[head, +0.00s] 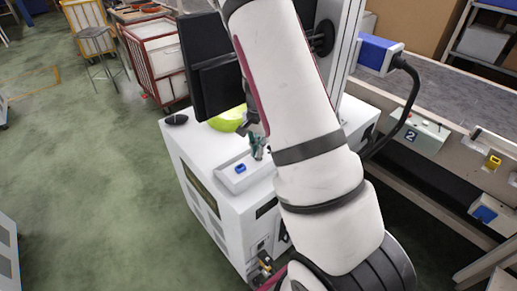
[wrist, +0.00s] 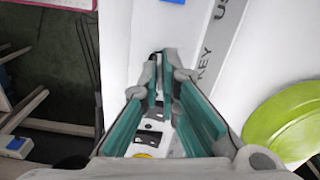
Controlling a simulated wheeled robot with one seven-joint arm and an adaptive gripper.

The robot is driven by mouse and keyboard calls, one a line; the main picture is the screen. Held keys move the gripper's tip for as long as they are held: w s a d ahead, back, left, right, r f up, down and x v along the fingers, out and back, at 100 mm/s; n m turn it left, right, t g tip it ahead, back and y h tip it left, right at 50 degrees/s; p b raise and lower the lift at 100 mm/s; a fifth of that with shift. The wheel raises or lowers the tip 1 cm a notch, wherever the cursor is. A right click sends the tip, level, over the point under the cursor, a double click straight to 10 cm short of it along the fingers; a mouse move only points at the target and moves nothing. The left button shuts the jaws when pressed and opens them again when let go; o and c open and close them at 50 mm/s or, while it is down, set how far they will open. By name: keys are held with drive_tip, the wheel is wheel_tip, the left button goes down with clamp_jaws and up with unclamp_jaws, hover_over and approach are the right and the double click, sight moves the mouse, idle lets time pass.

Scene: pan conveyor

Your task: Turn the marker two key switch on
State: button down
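A box with a "2" label (head: 411,136) is fixed to the side of the conveyor at right; small fittings show on it, but I cannot make out a key switch or its setting. My gripper (head: 257,147) is over the white cabinet's top, left of that box and apart from it. It is mostly hidden by my arm in the head view. In the wrist view my gripper (wrist: 165,82) has its teal-lined fingers apart, with a narrow gap at the tips. Small black and yellow details show low between the fingers; I cannot tell what they are.
The white cabinet (head: 205,150) bears a blue piece (head: 240,168), a black monitor (head: 207,68) and a lime-green round object (head: 228,119). Printed lettering (wrist: 215,45) includes "KEY". A blue-and-white device (head: 380,54) with a black cable (head: 405,100) stands by the conveyor (head: 447,90).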

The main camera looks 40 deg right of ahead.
drive_tip(key=c, duration=1.8)
unclamp_jaws()
wheel_tip(320, 180, up, 12)
drive_tip(key=s+a+r+n+t+y, duration=0.1)
drive_tip(key=s+a+r+n, duration=0.3)
drive_tip(key=a+r, duration=0.2)
drive_tip(key=s+a+r+n+t, duration=0.1)
drive_tip(key=s+a+r+n, duration=0.25)
drive_tip(key=a+r, duration=0.3)
drive_tip(key=s+a+r+n+t, duration=0.1)
drive_tip(key=s+a+n, duration=0.1)
drive_tip(key=s, duration=0.3)
drive_tip(key=s+a+r+n, duration=0.1)
drive_tip(key=s+a+n, duration=0.1)
drive_tip(key=s, duration=0.3)
drive_tip(key=s+a+r+n+t+h, duration=0.1)
drive_tip(key=s+a+r+n, duration=0.1)
drive_tip(key=s+a+n, duration=0.1)
drive_tip(key=shift+s+a+n+t, duration=0.1)
drive_tip(key=shift+s+n+t, duration=0.2)
drive_tip(key=shift+s+n, duration=0.55)
